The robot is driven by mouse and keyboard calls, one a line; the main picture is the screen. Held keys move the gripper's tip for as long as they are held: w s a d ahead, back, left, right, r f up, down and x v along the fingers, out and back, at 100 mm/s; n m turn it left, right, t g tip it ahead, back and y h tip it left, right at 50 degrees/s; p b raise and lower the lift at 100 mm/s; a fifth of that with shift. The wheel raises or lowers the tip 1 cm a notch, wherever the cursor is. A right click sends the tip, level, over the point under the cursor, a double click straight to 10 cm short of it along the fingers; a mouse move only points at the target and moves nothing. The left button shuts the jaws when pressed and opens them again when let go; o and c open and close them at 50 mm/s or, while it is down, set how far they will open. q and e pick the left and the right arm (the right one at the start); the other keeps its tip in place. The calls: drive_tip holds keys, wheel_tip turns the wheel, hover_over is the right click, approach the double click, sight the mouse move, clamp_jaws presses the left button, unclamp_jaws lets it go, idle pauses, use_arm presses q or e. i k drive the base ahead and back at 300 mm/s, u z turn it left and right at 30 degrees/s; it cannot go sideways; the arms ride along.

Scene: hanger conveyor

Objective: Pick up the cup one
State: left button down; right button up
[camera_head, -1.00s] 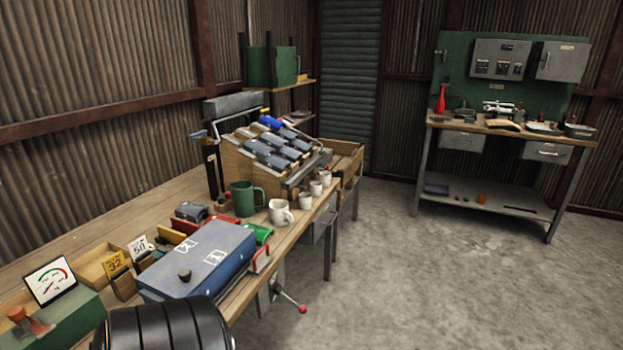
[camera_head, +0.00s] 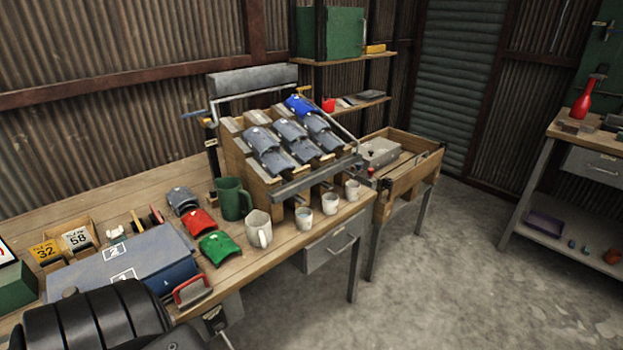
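Several cups stand upright along the front edge of the wooden workbench (camera_head: 130,200). Smaller white cups (camera_head: 304,218), (camera_head: 330,203) and (camera_head: 352,191) continue to the right below the wooden rack. I cannot tell which one is the task's cup. A black rounded part, apparently of my own arm, shows at the lower left, apart from the cups. Neither gripper's fingers show.
The slanted rack (camera_head: 295,150) with grey and blue curved pieces stands behind the cups. A blue box (camera_head: 130,262), a red piece (camera_head: 198,222) and a green piece (camera_head: 220,248) lie left of them. A wooden crate (camera_head: 405,170) stands right. The floor in front is clear.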

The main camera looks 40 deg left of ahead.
sight(353, 191)
drive_tip(key=u, duration=1.1)
drive_tip(key=i, duration=1)
drive_tip(key=u, duration=1.2)
